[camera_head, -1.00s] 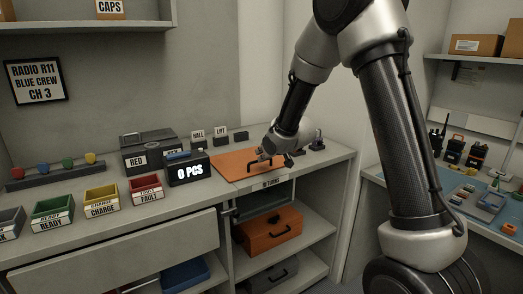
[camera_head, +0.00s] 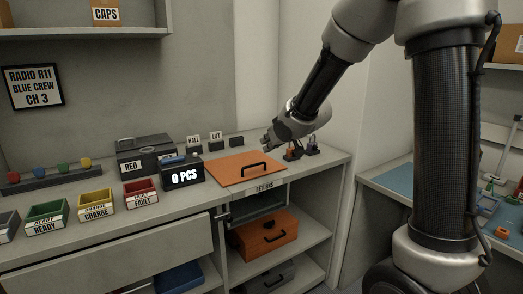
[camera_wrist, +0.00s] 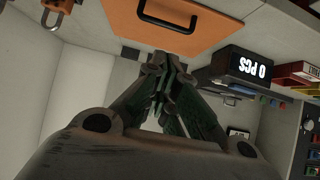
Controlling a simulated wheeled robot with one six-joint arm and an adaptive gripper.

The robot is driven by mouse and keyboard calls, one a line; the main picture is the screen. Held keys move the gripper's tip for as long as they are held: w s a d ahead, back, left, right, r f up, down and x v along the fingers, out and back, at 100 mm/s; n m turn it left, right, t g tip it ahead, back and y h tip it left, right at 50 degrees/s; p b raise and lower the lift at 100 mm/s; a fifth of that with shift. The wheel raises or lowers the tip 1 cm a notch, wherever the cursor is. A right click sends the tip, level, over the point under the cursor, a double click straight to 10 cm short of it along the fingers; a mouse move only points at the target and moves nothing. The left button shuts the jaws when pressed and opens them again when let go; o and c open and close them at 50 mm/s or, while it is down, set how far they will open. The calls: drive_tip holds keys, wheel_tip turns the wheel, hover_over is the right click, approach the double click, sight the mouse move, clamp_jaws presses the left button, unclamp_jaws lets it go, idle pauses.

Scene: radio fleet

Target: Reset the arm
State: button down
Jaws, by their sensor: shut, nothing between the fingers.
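My gripper (camera_head: 268,144) is shut and empty. In the head view it hangs in the air above the back of the counter, behind the orange panel with a black handle (camera_head: 248,170). In the wrist view the gripper's fingers (camera_wrist: 168,70) are together, and the orange panel (camera_wrist: 195,38) lies beyond them, apart from the tips as far as I can tell. My forearm slants up to the right in the head view. The panel lies flat on the counter above a label reading RETURNS.
The counter (camera_head: 308,173) holds a black 0 PCS display (camera_head: 183,173), a dark RED box (camera_head: 143,155) and several coloured bins at left. Small padlock-like items (camera_head: 312,147) stand right of my gripper. An orange case (camera_head: 265,234) sits on the shelf below. A second bench is at right.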

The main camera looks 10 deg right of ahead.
drive_tip(key=s+d+f+g+h, duration=0.2)
drive_tip(key=s+d+f+g, duration=0.15)
drive_tip(key=s, duration=0.35)
drive_tip(key=s+d+f+g+h, duration=0.1)
drive_tip(key=s+d+f+g, duration=0.1)
drive_tip(key=s+d, duration=0.35)
drive_tip(key=s+d+r+m, duration=0.1)
drive_tip(key=s+r, duration=0.3)
drive_tip(key=s, duration=0.8)
drive_tip(key=s+d+r+m, duration=0.2)
drive_tip(key=s+r, duration=0.3)
drive_tip(key=s, duration=0.6)
drive_tip(key=shift+s+d+r+m, duration=0.3)
drive_tip(key=shift+s+d, duration=0.05)
drive_tip(key=shift+d, duration=0.5)
